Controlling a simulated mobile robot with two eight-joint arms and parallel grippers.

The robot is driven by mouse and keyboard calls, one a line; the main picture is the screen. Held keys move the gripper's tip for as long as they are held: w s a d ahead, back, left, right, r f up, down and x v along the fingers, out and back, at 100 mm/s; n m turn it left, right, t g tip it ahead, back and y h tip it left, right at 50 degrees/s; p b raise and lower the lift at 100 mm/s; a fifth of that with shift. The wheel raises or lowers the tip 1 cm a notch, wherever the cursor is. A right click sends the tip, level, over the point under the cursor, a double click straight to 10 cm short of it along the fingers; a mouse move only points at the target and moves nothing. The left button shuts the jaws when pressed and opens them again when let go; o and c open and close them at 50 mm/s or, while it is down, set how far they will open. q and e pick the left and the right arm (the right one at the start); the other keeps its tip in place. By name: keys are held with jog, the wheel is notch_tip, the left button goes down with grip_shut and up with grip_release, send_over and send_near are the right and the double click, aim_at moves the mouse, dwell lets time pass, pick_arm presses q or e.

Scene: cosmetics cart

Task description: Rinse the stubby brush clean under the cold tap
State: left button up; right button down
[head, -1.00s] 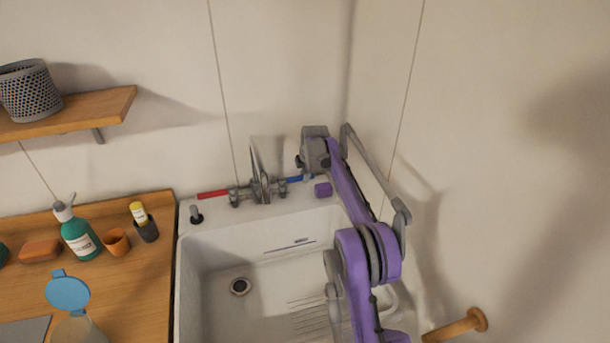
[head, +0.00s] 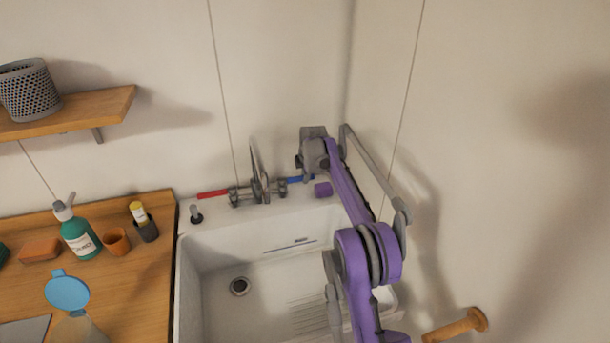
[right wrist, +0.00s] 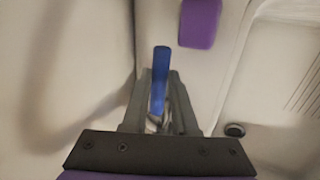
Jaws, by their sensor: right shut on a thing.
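The tap (head: 260,185) stands at the back of the white sink (head: 187,275), with a red handle (head: 212,194) on its left and a blue handle (head: 297,180) on its right. My right gripper (head: 303,165) is at the blue handle. In the right wrist view the blue handle (right wrist: 160,75) lies between the fingers of my right gripper (right wrist: 160,100), which is shut on it. I see no water stream at the spout. I cannot make out the stubby brush in either view. My left gripper is out of view.
A purple block (head: 323,190) sits on the sink's back ledge, right of the blue handle. The right wall is close to my right arm. A wooden peg (head: 455,326) juts from that wall. A green pump bottle (head: 79,235) and orange cup (head: 116,241) stand on the left counter.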

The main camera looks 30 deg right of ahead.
jog(key=shift+s+a+m+h, duration=0.25)
jog(key=shift+s+m, duration=0.15)
jog(key=shift+m, duration=0.2)
jog(key=shift+s+a+m+h, duration=0.25)
jog(key=shift+s+m, duration=0.15)
jog(key=shift+m, duration=0.2)
jog(key=shift+s+a+m+g+h, duration=0.25)
jog(key=shift+s+a+m+g, duration=0.1)
jog(key=shift+m, duration=0.45)
jog(key=shift+s+a+m+g+h, duration=0.25)
jog(key=shift+s+a+m+g, duration=0.1)
jog(key=shift+m, duration=0.45)
jog(key=c, duration=0.7)
grip_release()
jog(key=v, duration=1.1)
jog(key=shift+f, duration=0.1)
